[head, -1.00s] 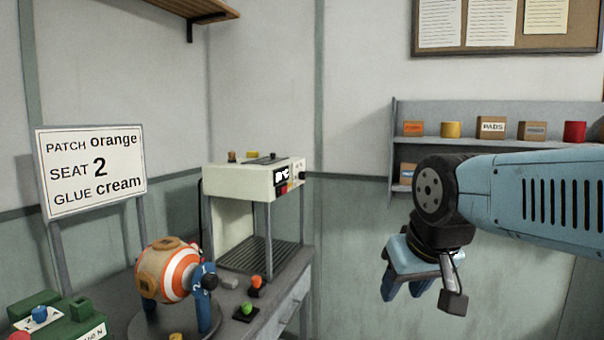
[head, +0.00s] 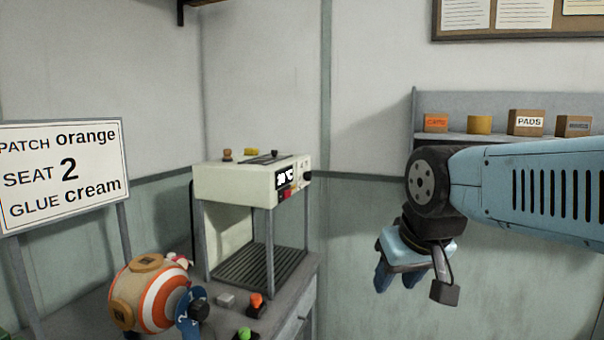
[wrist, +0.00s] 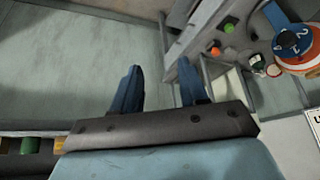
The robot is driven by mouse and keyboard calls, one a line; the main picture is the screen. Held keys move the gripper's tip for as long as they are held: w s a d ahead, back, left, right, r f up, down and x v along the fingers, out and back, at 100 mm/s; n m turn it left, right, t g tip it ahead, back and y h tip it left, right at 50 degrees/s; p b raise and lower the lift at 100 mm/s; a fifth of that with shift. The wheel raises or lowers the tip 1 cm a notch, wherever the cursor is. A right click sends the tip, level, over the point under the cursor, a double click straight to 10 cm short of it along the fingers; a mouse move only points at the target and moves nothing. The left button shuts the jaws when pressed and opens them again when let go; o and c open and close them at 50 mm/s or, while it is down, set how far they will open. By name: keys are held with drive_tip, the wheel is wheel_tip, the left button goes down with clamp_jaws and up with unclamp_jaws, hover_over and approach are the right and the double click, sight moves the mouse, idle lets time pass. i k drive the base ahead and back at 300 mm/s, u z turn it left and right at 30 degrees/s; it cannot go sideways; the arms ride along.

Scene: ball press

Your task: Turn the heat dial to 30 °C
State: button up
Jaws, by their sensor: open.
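The cream press machine (head: 232,183) stands on grey legs at the back of the bench.
A white sign (head: 62,180) stands at left. Orange (head: 255,300) and green (head: 244,333) buttons are near the bench's front edge. A shelf with boxes (head: 526,122) is behind my arm. The floor between is free.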

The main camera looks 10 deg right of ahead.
sight(307, 176)
drive_tip(key=u, duration=0.05)
drive_tip(key=k, duration=0.45)
drive_tip(key=z, duration=0.4)
drive_tip(key=i, duration=1.6)
drive_tip(key=u, duration=0.5)
